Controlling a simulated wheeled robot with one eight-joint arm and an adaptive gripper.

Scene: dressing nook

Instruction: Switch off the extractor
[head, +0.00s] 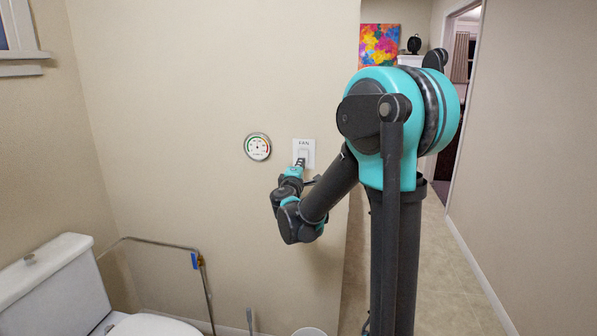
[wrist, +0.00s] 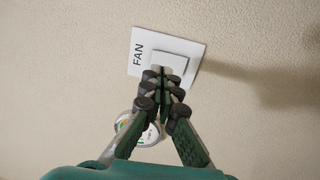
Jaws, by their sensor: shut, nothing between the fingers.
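A white wall switch plate marked FAN (head: 304,147) is on the beige wall in the head view. In the wrist view the FAN plate (wrist: 141,52) looks turned on its side, with a white rocker (wrist: 176,61) on it. My gripper (head: 300,163) is shut and empty, its fingers pointing at the plate. In the wrist view the fingertips of my gripper (wrist: 163,72) overlap the rocker's lower edge. I cannot tell whether they touch it. Which way the rocker is set is not clear.
A round dial gauge (head: 257,147) hangs on the wall left of the plate. A white toilet (head: 60,285) and a bent metal rail (head: 165,243) stand at lower left. A doorway opens at right, past the wall's edge, with clear floor (head: 470,290).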

